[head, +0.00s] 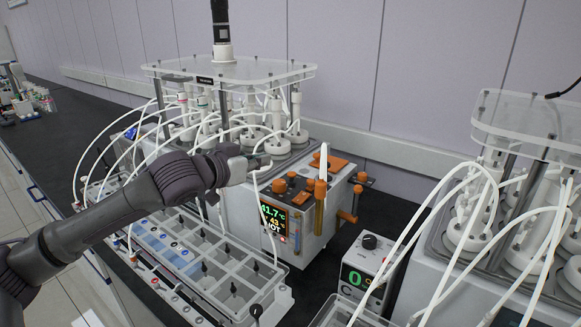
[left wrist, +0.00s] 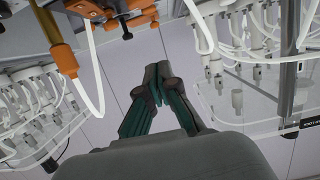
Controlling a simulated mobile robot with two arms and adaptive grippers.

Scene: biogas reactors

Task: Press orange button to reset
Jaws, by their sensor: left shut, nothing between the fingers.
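Several orange knobs or buttons, one of them at the front left (head: 279,186), sit on top of the white control unit (head: 240,212) in the middle of the head view. I cannot tell which one is the reset button. The unit's lit display (head: 272,219) faces forward. My left gripper (head: 262,162) is shut and empty, above and slightly left of the knobs, apart from them. In the left wrist view my closed fingertips (left wrist: 155,80) point at the wall, and orange fittings (left wrist: 62,58) show at the upper left. My right gripper is not in view.
A clear-lidded reactor rack (head: 230,70) with white tubes stands behind the gripper. A compartmented tray (head: 225,262) lies in front. A second reactor rack (head: 530,120) and a small display box (head: 365,265) stand at the right. Loose tubes arch close around my arm.

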